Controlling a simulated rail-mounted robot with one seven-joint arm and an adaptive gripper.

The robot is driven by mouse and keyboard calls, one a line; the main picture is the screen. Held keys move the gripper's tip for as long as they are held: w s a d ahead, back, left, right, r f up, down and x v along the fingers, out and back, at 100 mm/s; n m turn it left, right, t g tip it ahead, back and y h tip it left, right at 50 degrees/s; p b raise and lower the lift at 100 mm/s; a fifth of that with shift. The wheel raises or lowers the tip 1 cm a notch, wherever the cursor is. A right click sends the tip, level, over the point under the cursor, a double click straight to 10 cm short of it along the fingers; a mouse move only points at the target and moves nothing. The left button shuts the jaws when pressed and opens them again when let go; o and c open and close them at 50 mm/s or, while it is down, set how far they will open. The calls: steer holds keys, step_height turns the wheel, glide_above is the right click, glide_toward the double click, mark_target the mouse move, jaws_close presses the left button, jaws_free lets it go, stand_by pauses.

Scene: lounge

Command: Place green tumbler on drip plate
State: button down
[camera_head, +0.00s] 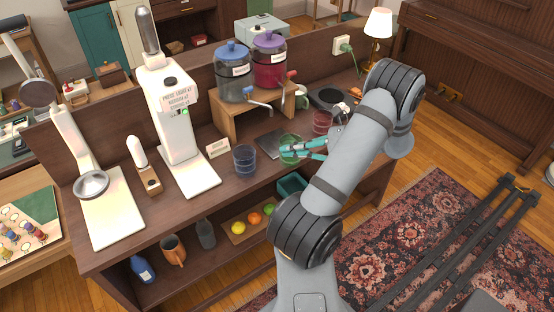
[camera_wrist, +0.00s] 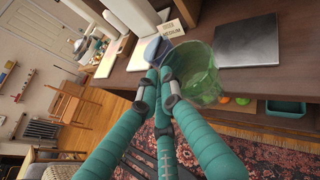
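The green tumbler (camera_head: 291,157) is clear green glass near the counter's front edge. It also shows in the wrist view (camera_wrist: 205,82), where it looks tilted and overlaps the counter edge. My gripper (camera_head: 290,148) has teal fingers at the tumbler; in the wrist view its fingertips (camera_wrist: 164,78) come close together on the tumbler's left wall. It looks shut on that wall, though the glass and fingers hide the exact contact. The drip plate (camera_head: 268,145), a dark square, lies just left of the tumbler; it shows bare in the wrist view (camera_wrist: 247,42).
A blue tumbler (camera_head: 244,160) stands left of the plate. A wooden stand (camera_head: 229,128) with two drink dispensers rises behind it. A teal tray (camera_head: 291,186) sits on the shelf below.

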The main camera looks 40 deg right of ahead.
steer(key=s+d+m+h+b, duration=0.25)
steer(key=d+b, duration=0.25)
steer(key=d, duration=0.7)
steer(key=shift+n+t+y, duration=0.35)
steer(key=shift+t, duration=0.05)
steer(key=r+p+x, duration=0.1)
steer(key=x, duration=0.4)
steer(key=r+p+x, duration=0.1)
steer(key=x, duration=0.5)
steer(key=w+r+p+x, duration=0.1)
steer(key=x, duration=0.5)
steer(key=shift+a, duration=0.35)
steer(key=c, duration=2.4)
jaws_free()
steer(key=shift+f, duration=0.1)
steer(key=o, duration=0.4)
steer(key=shift+c, duration=0.2)
steer(key=shift+o, duration=0.5)
